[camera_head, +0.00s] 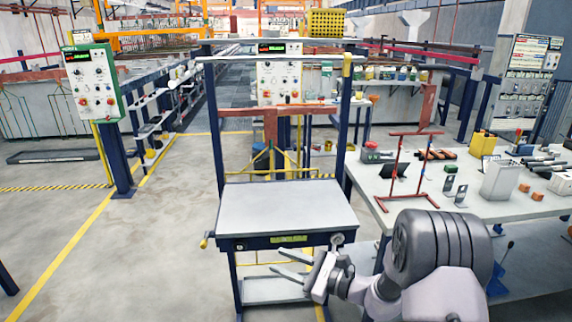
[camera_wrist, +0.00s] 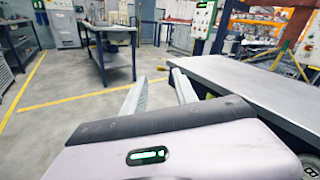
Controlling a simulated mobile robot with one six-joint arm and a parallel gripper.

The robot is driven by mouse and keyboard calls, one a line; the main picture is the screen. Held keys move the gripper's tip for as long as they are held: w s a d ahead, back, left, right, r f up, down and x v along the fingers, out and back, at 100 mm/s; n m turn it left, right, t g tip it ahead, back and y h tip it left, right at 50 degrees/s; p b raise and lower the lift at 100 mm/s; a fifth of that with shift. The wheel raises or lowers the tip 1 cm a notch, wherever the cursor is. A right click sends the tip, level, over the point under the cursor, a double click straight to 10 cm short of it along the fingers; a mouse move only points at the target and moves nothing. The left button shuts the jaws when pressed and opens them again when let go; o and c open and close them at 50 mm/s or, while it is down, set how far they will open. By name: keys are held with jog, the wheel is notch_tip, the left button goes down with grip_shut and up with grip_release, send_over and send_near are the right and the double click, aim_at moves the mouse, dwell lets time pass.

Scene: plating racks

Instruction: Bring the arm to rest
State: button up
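My gripper (camera_head: 291,264) is in front of the near edge of the grey-topped workstation in the head view, with its fingers pointing left. In the wrist view my gripper (camera_wrist: 162,84) shows two grey fingers spread apart with nothing between them. It is open and empty. The grey tabletop (camera_wrist: 240,85) lies to the right of the fingers in the wrist view. My arm is folded at the lower right of the head view.
The workstation (camera_head: 285,205) with blue posts stands directly ahead, its top bare. A white table (camera_head: 400,207) on the right holds a red rack (camera_head: 411,165), a white bin (camera_head: 500,180) and small parts. A control panel (camera_head: 92,83) stands left.

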jog(key=s+a+r+n+g+h, duration=0.1)
jog(key=s+a+r+n+g, duration=0.15)
jog(key=s+r+n, duration=0.35)
jog(key=s+a+r+n+g+h, duration=0.15)
jog(key=s+r+g, duration=0.25)
jog(key=s, duration=0.4)
jog(key=s+d+r+n+t+h, duration=0.2)
jog(key=s+d+n+h, duration=0.6)
jog(key=s, duration=1)
jog(key=d+t+h, duration=0.1)
jog(key=d+h, duration=0.2)
jog(key=d, duration=0.2)
jog(key=shift+d+r+t, duration=0.15)
jog(key=shift+d+t, duration=0.2)
jog(key=shift+d, duration=0.05)
